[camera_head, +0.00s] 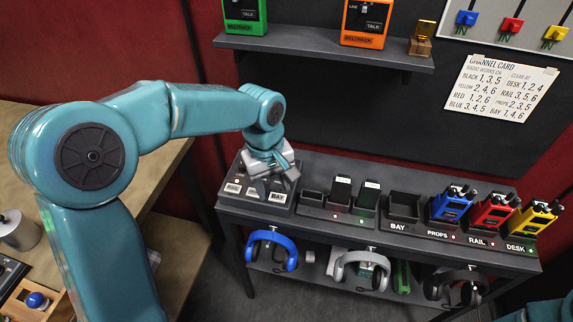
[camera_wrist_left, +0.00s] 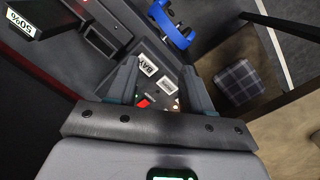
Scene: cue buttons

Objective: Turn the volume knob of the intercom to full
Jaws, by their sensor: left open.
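The intercom (camera_head: 266,196) is a dark box with white labels, one reading BAY, at the left end of the long dark bench. My left gripper (camera_head: 276,168) is open and points down over the back of this box, partly covering it. In the left wrist view the gripper (camera_wrist_left: 158,90) has its two fingers apart, with the intercom's labelled panel (camera_wrist_left: 160,82) and a small red part (camera_wrist_left: 145,102) between them. I cannot make out the volume knob; the gripper hides part of the panel. Whether the fingers touch anything is unclear. My right gripper is out of view.
Right of the intercom stand a charger with black packs (camera_head: 341,190), an empty BAY slot (camera_head: 404,207) and blue, red and yellow radios (camera_head: 492,210). Headsets (camera_head: 271,250) hang below the bench front. A shelf (camera_head: 325,44) with green and orange beltpacks is above.

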